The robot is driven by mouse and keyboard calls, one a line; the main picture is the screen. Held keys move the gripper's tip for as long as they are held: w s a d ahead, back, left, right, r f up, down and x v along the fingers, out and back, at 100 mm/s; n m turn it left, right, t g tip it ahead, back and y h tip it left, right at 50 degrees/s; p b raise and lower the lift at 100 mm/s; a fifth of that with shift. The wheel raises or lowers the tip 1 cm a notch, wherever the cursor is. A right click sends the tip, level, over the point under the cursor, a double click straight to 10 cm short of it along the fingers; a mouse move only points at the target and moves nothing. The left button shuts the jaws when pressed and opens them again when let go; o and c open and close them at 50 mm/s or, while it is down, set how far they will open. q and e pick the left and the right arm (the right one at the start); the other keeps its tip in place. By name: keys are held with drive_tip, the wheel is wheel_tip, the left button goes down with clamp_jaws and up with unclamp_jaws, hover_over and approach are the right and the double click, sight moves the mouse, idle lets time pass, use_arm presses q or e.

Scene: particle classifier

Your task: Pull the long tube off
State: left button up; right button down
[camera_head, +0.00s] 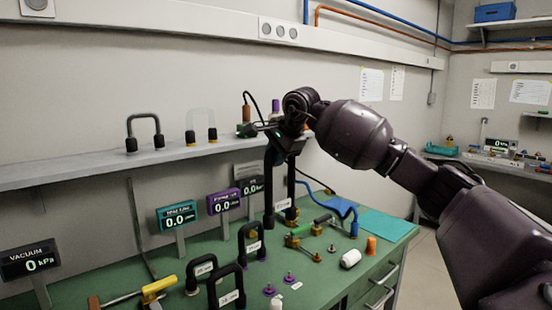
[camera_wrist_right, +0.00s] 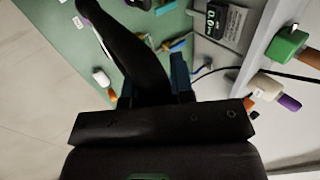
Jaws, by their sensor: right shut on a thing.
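The long tube (camera_head: 269,190) is a tall black inverted U whose two legs reach down toward the back of the green bench. A white label shows near its lower end. My right gripper (camera_head: 284,150) is shut on its top, with the arm coming in from the right. In the right wrist view the blue fingers of the gripper (camera_wrist_right: 155,88) are on either side of the black tube (camera_wrist_right: 125,45), which runs away to the upper left. I cannot tell whether the lower ends of the tube touch their fittings. My left gripper is not in view.
Shorter black U tubes (camera_head: 251,243) stand on the green bench (camera_head: 345,245). A blue hose (camera_head: 342,206), a white cylinder (camera_head: 350,259) and an orange piece (camera_head: 371,245) lie to the right. Several displays (camera_head: 178,216) stand behind, under a grey shelf (camera_head: 75,173).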

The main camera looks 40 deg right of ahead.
drive_tip(key=shift+r+p, duration=0.6)
drive_tip(key=shift+r, duration=1.25)
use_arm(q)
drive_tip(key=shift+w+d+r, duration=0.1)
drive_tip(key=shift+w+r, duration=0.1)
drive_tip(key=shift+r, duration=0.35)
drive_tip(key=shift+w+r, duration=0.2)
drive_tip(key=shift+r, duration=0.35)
use_arm(e)
drive_tip(key=shift+r, duration=0.1)
